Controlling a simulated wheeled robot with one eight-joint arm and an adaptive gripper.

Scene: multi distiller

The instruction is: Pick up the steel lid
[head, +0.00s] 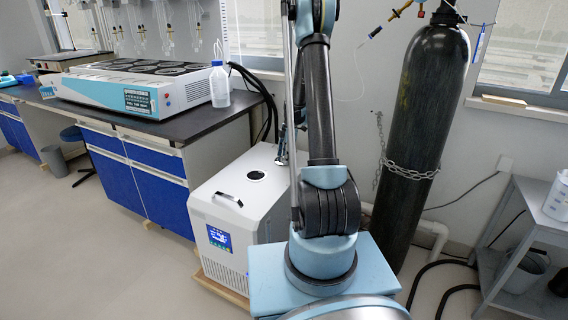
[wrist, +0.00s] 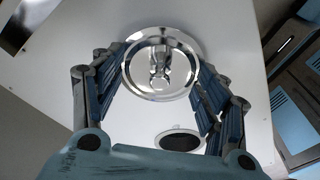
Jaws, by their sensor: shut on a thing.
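The steel lid (wrist: 160,42) is a shiny round disc with a knob at its middle, in the upper middle of the wrist view. My gripper (wrist: 160,75) is shut on it, with one blue-grey finger on each side of the lid. The lid looks clear of the round dark opening (wrist: 182,141) in the top of the white machine, which lies lower in the wrist view. In the head view this opening (head: 256,177) shows uncovered on the white machine (head: 240,205). My arm hides most of the gripper in the head view.
A black gas cylinder (head: 425,130), chained to the wall, stands close right of my arm. A grey cart (head: 510,235) is at far right.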

